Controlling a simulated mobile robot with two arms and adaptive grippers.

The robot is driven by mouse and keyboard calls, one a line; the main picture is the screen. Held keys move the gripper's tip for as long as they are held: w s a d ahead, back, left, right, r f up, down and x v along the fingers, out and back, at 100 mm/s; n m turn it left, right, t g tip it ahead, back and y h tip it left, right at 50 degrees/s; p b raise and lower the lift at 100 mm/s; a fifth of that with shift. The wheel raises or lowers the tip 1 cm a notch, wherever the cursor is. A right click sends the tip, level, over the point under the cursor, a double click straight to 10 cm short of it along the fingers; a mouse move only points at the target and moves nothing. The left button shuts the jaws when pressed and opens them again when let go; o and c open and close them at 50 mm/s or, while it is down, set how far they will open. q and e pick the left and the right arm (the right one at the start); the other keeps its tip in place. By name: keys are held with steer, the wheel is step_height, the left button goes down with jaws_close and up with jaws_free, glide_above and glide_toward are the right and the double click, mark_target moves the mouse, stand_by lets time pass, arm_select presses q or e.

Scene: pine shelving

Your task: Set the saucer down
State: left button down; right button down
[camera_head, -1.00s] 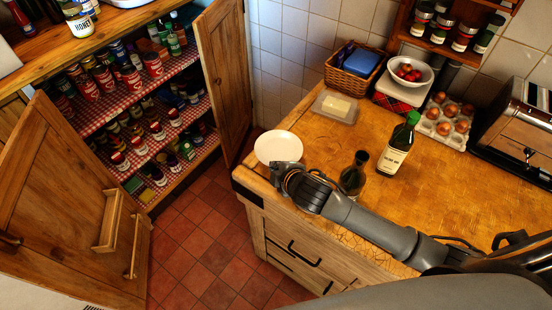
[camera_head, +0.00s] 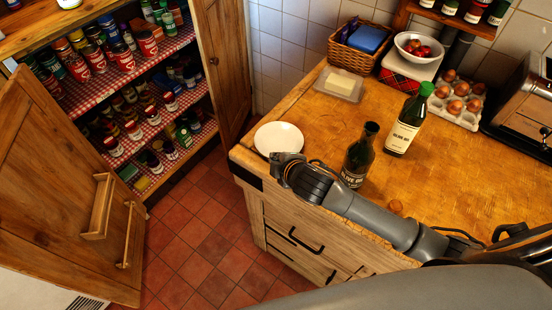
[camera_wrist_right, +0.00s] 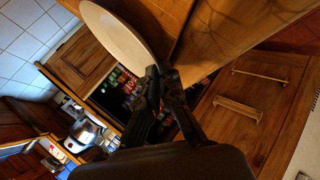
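The white saucer (camera_head: 279,138) is over the left front corner of the wooden counter (camera_head: 300,105). My right gripper (camera_head: 284,159) is at its near edge. In the right wrist view, the saucer (camera_wrist_right: 120,30) is seen nearly edge-on. The right gripper's fingers (camera_wrist_right: 162,80) are shut on its rim. I cannot tell whether the underside touches the counter. My left gripper is in neither view.
A dark bottle (camera_head: 358,155) stands close behind my right arm, with a green-capped bottle (camera_head: 406,122) beside it. A butter dish (camera_head: 339,85), basket (camera_head: 360,50) and egg tray (camera_head: 457,103) stand farther back. An open cupboard (camera_head: 125,100) is left. Counter between saucer and butter dish is clear.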

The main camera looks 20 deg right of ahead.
steer(key=shift+f, duration=0.4)
steer(key=c, duration=1.5)
jaws_free()
steer(key=shift+o, duration=0.3)
